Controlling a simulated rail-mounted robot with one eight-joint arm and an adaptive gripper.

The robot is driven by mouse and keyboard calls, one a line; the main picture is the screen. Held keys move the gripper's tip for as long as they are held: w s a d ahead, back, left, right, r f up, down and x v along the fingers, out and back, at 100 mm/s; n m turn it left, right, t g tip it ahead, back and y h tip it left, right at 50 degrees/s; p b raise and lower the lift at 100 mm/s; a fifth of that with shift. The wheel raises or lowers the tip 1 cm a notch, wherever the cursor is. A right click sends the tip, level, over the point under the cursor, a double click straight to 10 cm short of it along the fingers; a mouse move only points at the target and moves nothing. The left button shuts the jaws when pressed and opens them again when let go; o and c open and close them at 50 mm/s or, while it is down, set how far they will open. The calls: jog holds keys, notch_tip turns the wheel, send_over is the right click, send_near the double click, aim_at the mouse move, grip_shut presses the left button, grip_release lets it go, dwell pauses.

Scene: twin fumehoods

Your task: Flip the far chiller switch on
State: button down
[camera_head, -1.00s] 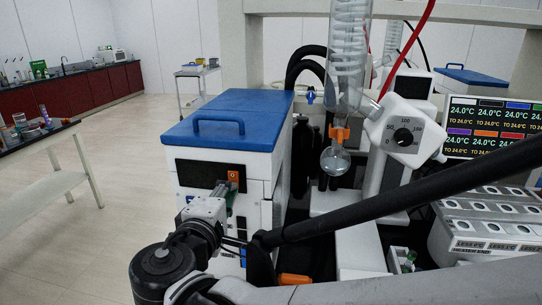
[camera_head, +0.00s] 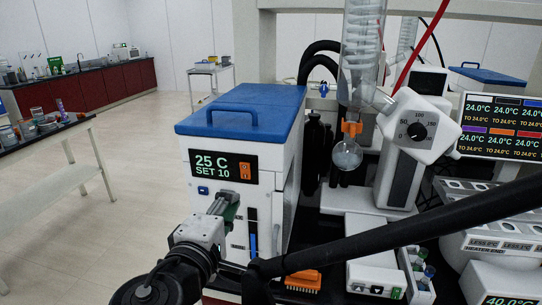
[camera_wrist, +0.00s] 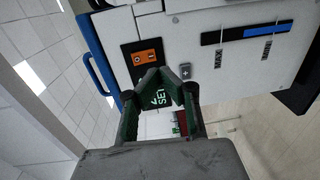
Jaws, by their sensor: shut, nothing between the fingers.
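A white chiller (camera_head: 222,189) with a blue lid stands left of centre in the head view. Its front display (camera_head: 211,167) is lit and reads 25 C, SET 10. An orange rocker switch (camera_head: 245,171) sits right of the display; the switch also shows in the wrist view (camera_wrist: 147,57). My gripper (camera_head: 229,200) is shut and empty, just below the display and in front of the chiller's face. In the wrist view my gripper (camera_wrist: 158,80) covers part of the display, with the switch visible beyond the fingertips and apart from them.
A second blue-lidded chiller (camera_head: 490,78) stands at the back right. A monitor (camera_head: 503,125) is at the far right. Open floor (camera_head: 140,170) lies to the left.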

jog(key=s+a, duration=0.1)
jog(key=s, duration=0.6)
jog(key=shift+s+a+f+b, duration=0.15)
jog(key=shift+s+f+b, duration=0.2)
jog(key=shift+f, duration=0.1)
jog(key=shift+w, duration=0.1)
jog(key=w+d+f+m+g, duration=0.2)
jog(key=d+f+m+g, duration=0.25)
jog(key=d, duration=0.65)
jog(key=w+d+f+m+g, duration=0.2)
jog(key=d+f+m+g, duration=0.3)
jog(key=d, duration=0.7)
jog(key=s+d+f+m+y, duration=0.2)
jog(key=s+d+m+y, duration=0.1)
jog(key=d+m, duration=0.3)
jog(key=shift+s+d+f+b, duration=0.2)
jog(key=shift+s+d+b, duration=0.25)
jog(key=shift+d, duration=0.3)
